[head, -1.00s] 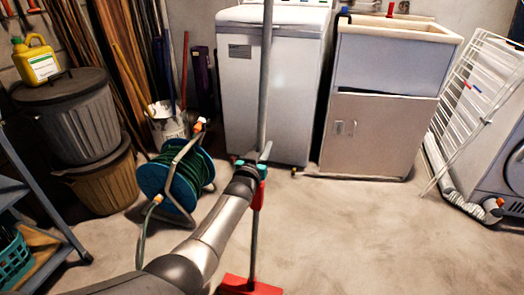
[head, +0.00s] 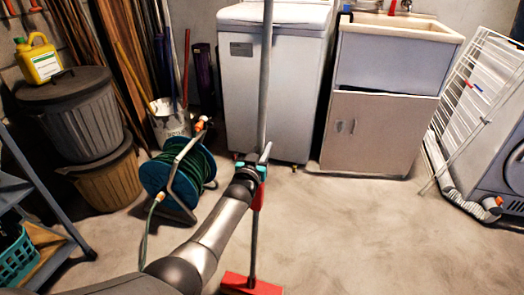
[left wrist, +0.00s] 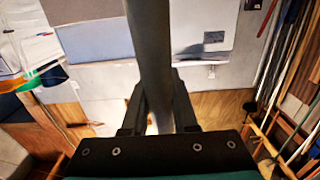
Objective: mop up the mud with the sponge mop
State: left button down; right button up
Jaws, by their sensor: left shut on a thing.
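The sponge mop (head: 264,100) stands nearly upright in the middle of the head view, with a long grey pole and a red head (head: 250,285) low at the bottom edge. My left gripper (head: 257,165) is shut on its pole, above a red section of the handle. In the left wrist view the pole (left wrist: 152,60) runs between the two fingers (left wrist: 158,115). The underside of the mop head is hidden. I cannot make out a distinct mud patch on the floor. My right gripper does not show.
A hose reel (head: 172,178), stacked bins (head: 68,115) and a blue stepladder (head: 45,200) stand on the left. A white washer (head: 275,95) and a sink cabinet (head: 375,130) stand behind. A drying rack (head: 468,100) is at right. The concrete floor (head: 370,235) in front is clear.

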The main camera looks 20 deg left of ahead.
pick_arm(q)
jog(key=shift+w+r, duration=0.15)
jog(key=shift+w, duration=0.3)
jog(key=shift+s+r+p, duration=0.15)
jog(key=shift+s+p, duration=0.55)
jog(key=shift+p, duration=0.05)
jog(key=shift+w+b, duration=0.8)
jog(key=shift+b, duration=0.25)
jog(key=shift+s+p, duration=0.8)
jog(key=shift+p, duration=0.35)
